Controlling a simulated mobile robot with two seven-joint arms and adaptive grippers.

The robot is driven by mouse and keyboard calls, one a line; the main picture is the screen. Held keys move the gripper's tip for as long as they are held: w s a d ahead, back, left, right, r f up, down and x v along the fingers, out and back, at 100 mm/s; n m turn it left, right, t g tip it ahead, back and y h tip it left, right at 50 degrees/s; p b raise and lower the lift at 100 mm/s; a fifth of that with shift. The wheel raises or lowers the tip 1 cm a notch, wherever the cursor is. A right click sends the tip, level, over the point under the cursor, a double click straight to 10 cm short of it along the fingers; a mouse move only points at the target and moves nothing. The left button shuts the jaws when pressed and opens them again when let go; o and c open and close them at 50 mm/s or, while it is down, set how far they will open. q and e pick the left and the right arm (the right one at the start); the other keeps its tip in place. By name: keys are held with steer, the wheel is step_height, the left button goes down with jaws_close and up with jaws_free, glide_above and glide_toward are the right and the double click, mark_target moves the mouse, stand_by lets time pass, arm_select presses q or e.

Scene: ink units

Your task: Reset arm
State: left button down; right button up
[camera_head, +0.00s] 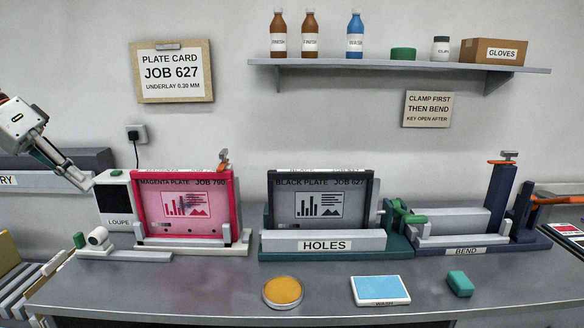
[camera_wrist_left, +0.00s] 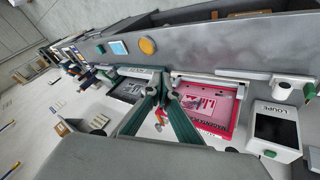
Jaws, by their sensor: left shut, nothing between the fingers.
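My left gripper (camera_head: 86,184) comes in from the left of the head view, in front of the wall beside the white loupe unit (camera_head: 113,200). Its fingers are together and hold nothing. In the left wrist view the closed fingertips (camera_wrist_left: 162,84) point over the bench, overlapping the plates in the picture. The magenta plate (camera_head: 160,192), marked JOB 790, stands in a pink frame right of the loupe. The black plate (camera_head: 293,195), marked JOB 627, stands in the green HOLES unit. My right gripper is not in view.
The grey bench (camera_head: 200,292) carries an amber round pad (camera_head: 283,290), a blue-topped pad (camera_head: 381,289) and a green block (camera_head: 460,284) near the front. The BEND unit (camera_head: 470,245) stands right. A shelf (camera_head: 400,66) with bottles hangs above. The bench's front left is clear.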

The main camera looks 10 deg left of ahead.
arm_select(q)
steer(key=w+d+f+m+t+h, duration=0.1)
steer(key=w+d+f+m+h, duration=0.25)
steer(key=d+f, duration=0.55)
steer(key=w+d+f+m+t+h, duration=0.15)
steer(key=d+f+m+h, duration=0.35)
steer(key=d, duration=0.8)
steer(key=w+d+f+m+t+h, duration=0.1)
steer(key=w+d+f+m+h, duration=0.3)
steer(key=d+f, duration=0.5)
steer(key=s+f+n+t+y, duration=0.2)
steer(key=f+n+t+y, duration=0.35)
steer(key=f, duration=0.35)
steer(key=s+f+n+t+y, duration=0.2)
steer(key=f+n+t+y, duration=0.3)
steer(key=f, duration=0.4)
steer(key=s+a+f+g+y, duration=0.1)
steer(key=s+f+g+y, duration=0.5)
steer(key=s+f, duration=1.2)
steer(key=shift+f+g, duration=0.8)
steer(key=shift+f, duration=0.15)
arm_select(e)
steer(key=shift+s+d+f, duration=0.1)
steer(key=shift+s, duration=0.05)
